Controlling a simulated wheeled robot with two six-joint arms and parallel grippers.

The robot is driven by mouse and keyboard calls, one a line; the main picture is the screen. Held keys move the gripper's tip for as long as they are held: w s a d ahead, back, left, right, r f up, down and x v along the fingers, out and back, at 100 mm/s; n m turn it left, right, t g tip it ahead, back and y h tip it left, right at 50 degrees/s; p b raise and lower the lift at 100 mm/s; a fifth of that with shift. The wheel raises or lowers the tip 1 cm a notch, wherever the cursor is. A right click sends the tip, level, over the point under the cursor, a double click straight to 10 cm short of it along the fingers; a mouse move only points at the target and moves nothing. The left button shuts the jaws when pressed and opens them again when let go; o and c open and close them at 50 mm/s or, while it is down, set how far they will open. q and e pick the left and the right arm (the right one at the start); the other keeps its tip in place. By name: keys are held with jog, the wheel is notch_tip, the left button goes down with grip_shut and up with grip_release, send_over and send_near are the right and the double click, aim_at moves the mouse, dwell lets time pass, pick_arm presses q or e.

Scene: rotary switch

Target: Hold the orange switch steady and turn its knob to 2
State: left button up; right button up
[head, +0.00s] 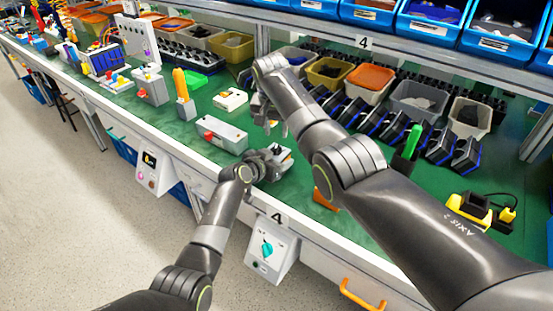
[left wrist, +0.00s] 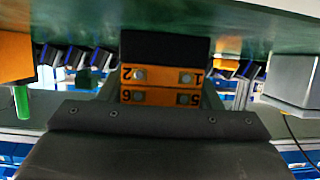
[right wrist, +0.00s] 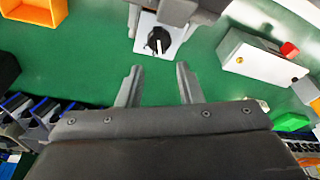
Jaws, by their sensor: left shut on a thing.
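The rotary switch (head: 283,154) is near the front edge of the green bench in the head view. Its white face and round black knob (right wrist: 158,40) show in the right wrist view; the knob's white mark points toward the bottom of that picture. Its orange body with numbered terminals (left wrist: 160,86) shows in the left wrist view. My left gripper (head: 270,156) is shut on the switch's body. My right gripper (right wrist: 159,70) is open and empty, apart from the knob. In the head view it is above and behind the switch (head: 275,128). The dial numbers cannot be read.
A grey box with a red button (head: 222,135) stands left of the switch; it also shows in the right wrist view (right wrist: 255,62). An orange open bin (right wrist: 35,10) is on the other side. Dark blue-edged holders and bins (head: 415,100) line the back. Green bench surface between is clear.

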aim_at(277, 146)
jog(key=shift+c, duration=0.2)
jog(key=shift+f, duration=2.5)
jog(key=shift+c, duration=0.3)
grip_shut()
jog(key=shift+o, duration=0.5)
grip_release()
jog(key=shift+r, duration=2.55)
